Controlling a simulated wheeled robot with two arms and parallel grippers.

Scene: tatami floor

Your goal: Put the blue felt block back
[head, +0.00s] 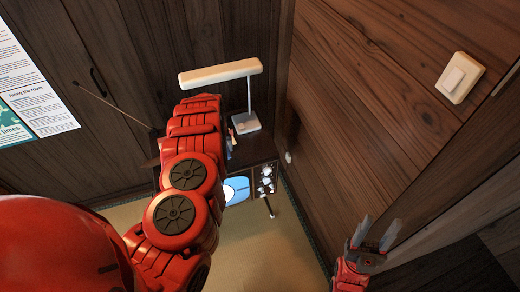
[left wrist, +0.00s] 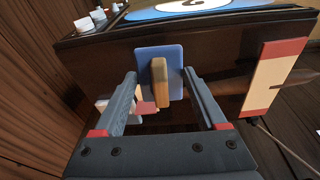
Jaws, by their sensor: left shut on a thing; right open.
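The blue felt block (left wrist: 174,82) shows in the left wrist view, with a tan, wood-like grip (left wrist: 160,82) on its near face. My left gripper (left wrist: 160,76) is shut on the block, which sits between its two grey fingers. The block is in front of a dark, glossy surface of the television; I cannot tell whether they touch. In the head view my left arm hides most of that gripper and the block. My right gripper (head: 378,235) is open and empty at the lower right, well away from the block.
The television (head: 237,190) has a blue-and-white screen and several knobs. A white desk lamp (head: 221,74) stands behind my left arm. A red-and-cream piece (left wrist: 275,75) is right of my left fingers. Wood walls close in; tatami floor (head: 265,250) is clear.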

